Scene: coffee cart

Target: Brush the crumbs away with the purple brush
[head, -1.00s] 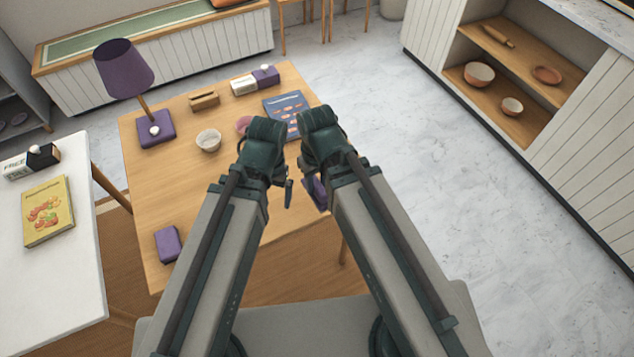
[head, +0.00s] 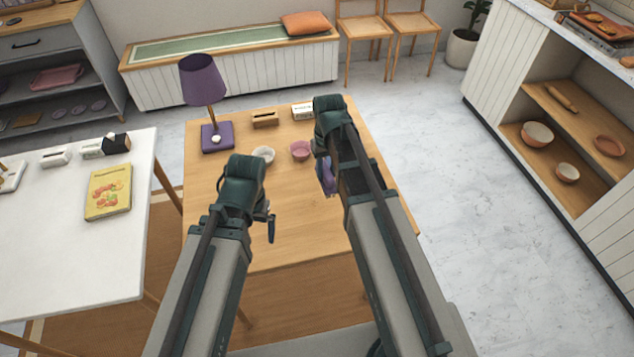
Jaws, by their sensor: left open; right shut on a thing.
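The purple brush (head: 327,176) is only partly visible beside my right gripper (head: 325,165), which is shut on it above the right side of the wooden table (head: 310,215). The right forearm hides the rest of the brush, and I cannot tell whether it touches the table. My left gripper (head: 268,222) is open and empty over the table's left part. I cannot make out any crumbs; my arms cover part of the tabletop.
A purple lamp (head: 204,82), a cream bowl (head: 263,155), a pink bowl (head: 301,151) and a wooden holder (head: 265,119) stand on the table's far half. The floor at right is clear.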

